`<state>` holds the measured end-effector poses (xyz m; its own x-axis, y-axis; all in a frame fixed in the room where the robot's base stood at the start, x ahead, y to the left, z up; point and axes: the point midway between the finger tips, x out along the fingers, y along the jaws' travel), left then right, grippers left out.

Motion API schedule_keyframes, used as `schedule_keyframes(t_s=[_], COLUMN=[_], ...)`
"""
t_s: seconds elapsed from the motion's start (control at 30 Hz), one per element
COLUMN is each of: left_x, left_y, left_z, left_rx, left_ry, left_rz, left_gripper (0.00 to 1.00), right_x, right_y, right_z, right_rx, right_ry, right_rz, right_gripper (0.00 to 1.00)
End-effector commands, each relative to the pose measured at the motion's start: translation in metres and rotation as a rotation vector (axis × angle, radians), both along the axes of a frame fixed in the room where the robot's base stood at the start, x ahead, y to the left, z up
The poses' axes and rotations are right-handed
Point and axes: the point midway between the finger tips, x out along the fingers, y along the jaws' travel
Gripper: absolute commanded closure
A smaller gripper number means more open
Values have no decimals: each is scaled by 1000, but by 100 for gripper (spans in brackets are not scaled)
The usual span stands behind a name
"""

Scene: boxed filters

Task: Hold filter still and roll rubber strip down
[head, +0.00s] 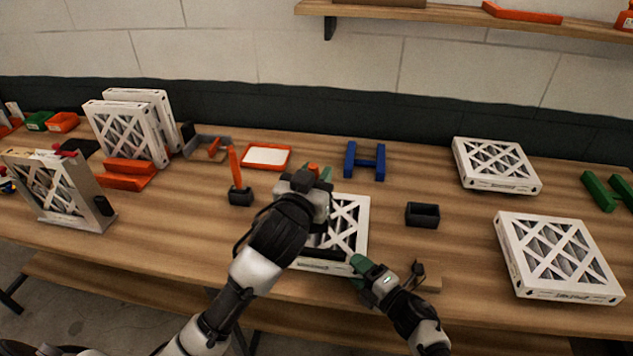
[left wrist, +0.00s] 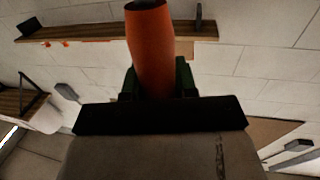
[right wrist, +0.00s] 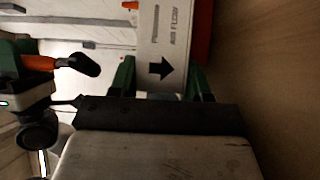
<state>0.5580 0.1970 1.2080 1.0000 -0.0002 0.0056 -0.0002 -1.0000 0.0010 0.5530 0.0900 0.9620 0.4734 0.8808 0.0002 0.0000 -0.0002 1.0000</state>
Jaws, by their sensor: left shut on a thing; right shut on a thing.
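The filter (head: 359,215), a flat white-framed box with a lattice face, lies on the table in front of me. In the right wrist view its white side (right wrist: 160,45) shows an "AIR FLOW" arrow. My left gripper (head: 318,178) is shut on the orange handle (left wrist: 152,50) of a roller tool, above the filter's left part. The tool's black end (right wrist: 80,65) shows in the right wrist view. My right gripper (head: 358,266) is shut on the filter's near right edge. A dark strip (head: 322,254) shows along the near edge, partly hidden by my left arm.
A black holder (head: 423,214) stands right of the filter and a blue stand (head: 364,161) behind it. An orange-handled tool in a dark base (head: 239,190) stands left. Other filters lie right (head: 557,255) and stand left (head: 127,132). The table's front edge is close.

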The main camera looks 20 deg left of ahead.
Motion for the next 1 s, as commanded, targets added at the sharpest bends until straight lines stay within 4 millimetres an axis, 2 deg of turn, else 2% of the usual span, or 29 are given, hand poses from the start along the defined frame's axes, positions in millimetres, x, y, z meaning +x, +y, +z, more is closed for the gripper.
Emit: schedule_keyframes(t_s=[0.2,0.5,0.53,0.7,1.0], left_x=[0,0,0,0,0], left_y=[0,0,0,0,0], left_z=[12,14,14,14,14], left_rx=[1,1,1,1,1], left_ry=[-2,-1,-1,-1,-1], left_rz=[0,0,0,0,0], left_gripper=[96,96,96,96,96], right_x=[0,0,0,0,0], right_y=[0,-1,-1,0,-1], right_z=[-1,-1,-1,-1,-1], right_rx=[-2,-2,-2,-2,-1], right_ry=[1,1,1,1,0], right_rz=[0,0,0,0,0], right_gripper=[78,78,51,25,23])
